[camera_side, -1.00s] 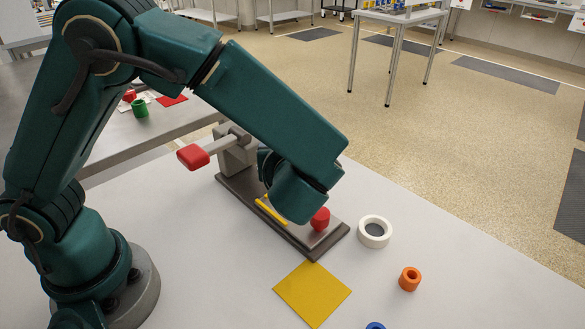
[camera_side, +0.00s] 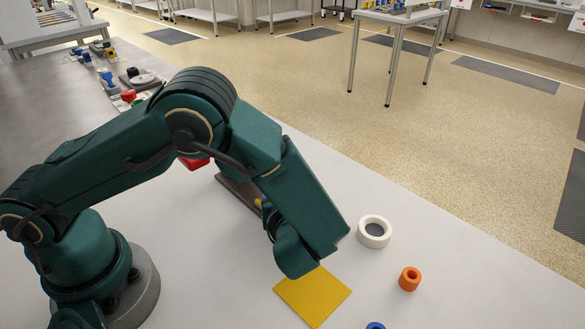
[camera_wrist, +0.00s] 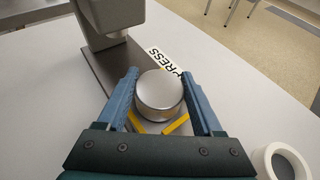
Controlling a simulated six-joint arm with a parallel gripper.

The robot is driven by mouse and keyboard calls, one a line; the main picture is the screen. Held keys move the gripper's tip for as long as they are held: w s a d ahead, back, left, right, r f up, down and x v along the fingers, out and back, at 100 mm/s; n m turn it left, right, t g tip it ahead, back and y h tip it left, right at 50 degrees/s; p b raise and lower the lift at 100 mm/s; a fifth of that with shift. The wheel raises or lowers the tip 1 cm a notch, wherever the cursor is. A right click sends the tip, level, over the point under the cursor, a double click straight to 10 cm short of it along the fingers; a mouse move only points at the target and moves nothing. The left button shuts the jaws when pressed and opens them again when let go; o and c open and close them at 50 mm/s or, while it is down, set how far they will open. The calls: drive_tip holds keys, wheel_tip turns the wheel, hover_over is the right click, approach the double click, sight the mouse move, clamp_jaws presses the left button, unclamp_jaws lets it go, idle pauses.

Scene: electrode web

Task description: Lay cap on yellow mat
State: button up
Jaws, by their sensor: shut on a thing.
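The cap (camera_wrist: 160,92) is a round silver piece with a flat top, seen in the wrist view. My gripper (camera_wrist: 161,80) has its two blue fingers on either side of the cap, shut on it. In the side view my wrist hides the fingers and the cap. The yellow mat (camera_side: 313,298) lies flat on the table, and my wrist overlaps its upper edge in the picture. Nothing is visible on the bare part of the mat. The mat is not in the wrist view.
The press base (camera_side: 236,191), marked PRESS, is partly hidden behind my arm; its red handle (camera_side: 193,163) shows. Yellow strips (camera_wrist: 177,125) lie beyond my palm. A white ring (camera_side: 374,231), an orange ring (camera_side: 409,279) and a blue piece (camera_side: 376,326) stand right of the mat.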

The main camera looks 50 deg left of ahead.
drive_tip(key=shift+f, duration=0.15)
drive_tip(key=o, duration=1.4)
drive_tip(key=shift+f, duration=0.1)
drive_tip(key=shift+o, duration=0.2)
drive_tip(key=v, duration=1.1)
drive_tip(key=shift+s+d+r, duration=0.1)
drive_tip(key=shift+s+r, duration=0.15)
drive_tip(key=shift+s, duration=0.05)
drive_tip(key=s+a+r+n+g+h, duration=0.2)
drive_tip(key=s+a+r+n+h, duration=0.2)
drive_tip(key=n, duration=0.7)
drive_tip(key=s+a+r+n+g+h, duration=0.2)
drive_tip(key=s+a+r+n+h, duration=0.2)
drive_tip(key=n, duration=0.7)
drive_tip(key=shift+s+a+r+n+g+h, duration=0.15)
drive_tip(key=shift+s+a+n+g+h, duration=0.2)
drive_tip(key=shift+s+a+h, duration=0.5)
drive_tip(key=shift+o, duration=0.2)
drive_tip(key=n+t, duration=0.1)
drive_tip(key=d+r+n+h, duration=0.1)
drive_tip(key=n, duration=0.1)
drive_tip(key=shift+w+t, duration=0.1)
drive_tip(key=shift+t, duration=0.25)
